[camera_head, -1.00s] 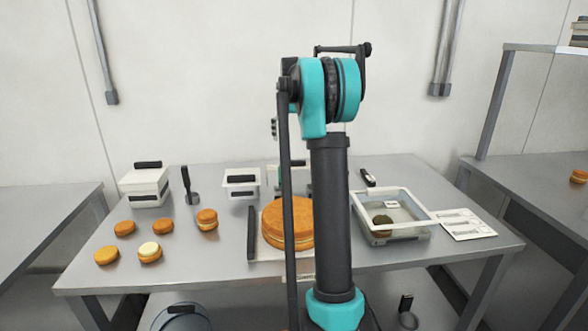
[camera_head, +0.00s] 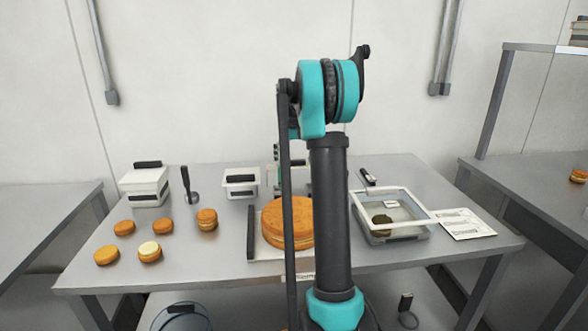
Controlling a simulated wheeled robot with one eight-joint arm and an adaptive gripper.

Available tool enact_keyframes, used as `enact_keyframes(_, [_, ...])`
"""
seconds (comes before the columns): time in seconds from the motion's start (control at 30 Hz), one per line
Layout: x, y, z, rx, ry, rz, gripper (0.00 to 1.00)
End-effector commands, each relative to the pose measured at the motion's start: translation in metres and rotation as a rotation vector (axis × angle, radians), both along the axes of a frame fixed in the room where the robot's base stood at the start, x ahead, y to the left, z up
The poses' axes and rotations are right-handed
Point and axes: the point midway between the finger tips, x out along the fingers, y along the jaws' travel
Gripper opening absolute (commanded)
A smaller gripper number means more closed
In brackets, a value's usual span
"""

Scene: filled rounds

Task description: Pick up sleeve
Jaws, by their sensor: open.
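I cannot surely make out which thing is the sleeve. My upright arm hides part of the middle of the table. My gripper's fingers do not show; only small dark and teal parts of my arm peek out behind the column. A large layered orange-brown cake (camera_head: 288,222) stands on a pale board, partly covered by my arm. A flat white card with printed outlines (camera_head: 464,224) lies at the table's right end.
The grey table (camera_head: 190,255) carries a clear bin (camera_head: 400,234) with a dark round thing inside. White boxes (camera_head: 145,186) (camera_head: 241,183) stand at the back, and several small round cakes (camera_head: 207,219) lie at left. A dark-handled tool (camera_head: 187,185) stands between the boxes.

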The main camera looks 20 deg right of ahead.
Motion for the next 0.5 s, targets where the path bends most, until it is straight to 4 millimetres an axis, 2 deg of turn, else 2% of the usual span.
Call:
enact_keyframes(0.07, [0.0001, 0.0000, 0.0002, 0.000, 0.000, 0.000, 1.00])
enact_keyframes(0.43, [0.0001, 0.0001, 0.0002, 0.000, 0.000, 0.000, 0.55])
enact_keyframes(0.5, [0.0001, 0.0001, 0.0000, 0.000, 0.000, 0.000, 0.53])
